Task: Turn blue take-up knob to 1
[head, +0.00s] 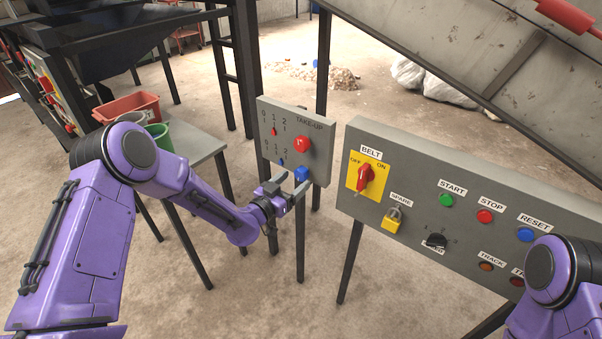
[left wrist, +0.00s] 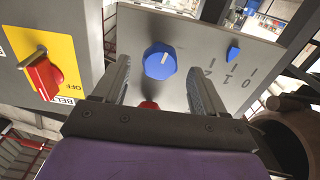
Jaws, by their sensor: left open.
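The blue take-up knob (head: 301,173) is on the grey TAKE-UP panel (head: 318,165), low on the right, below a red knob (head: 302,144). The left wrist view shows the blue knob (left wrist: 160,62) with a white line pointing to its upper right. A small blue pointer (left wrist: 233,51) stands by the 0-1-2 scale, near the middle mark; its exact reading is unclear. My left gripper (head: 287,188) is open at the knob. In the wrist view its fingers are on either side of the knob, with gaps; nothing is gripped. My right gripper is out of view.
The larger BELT panel (head: 455,185) stands close to the right, with a red switch (head: 365,180), a yellow padlock (head: 393,218) and several buttons. A table with a red bin (head: 128,106) and a green bucket (head: 160,138) is at left. A black post rises behind the TAKE-UP panel.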

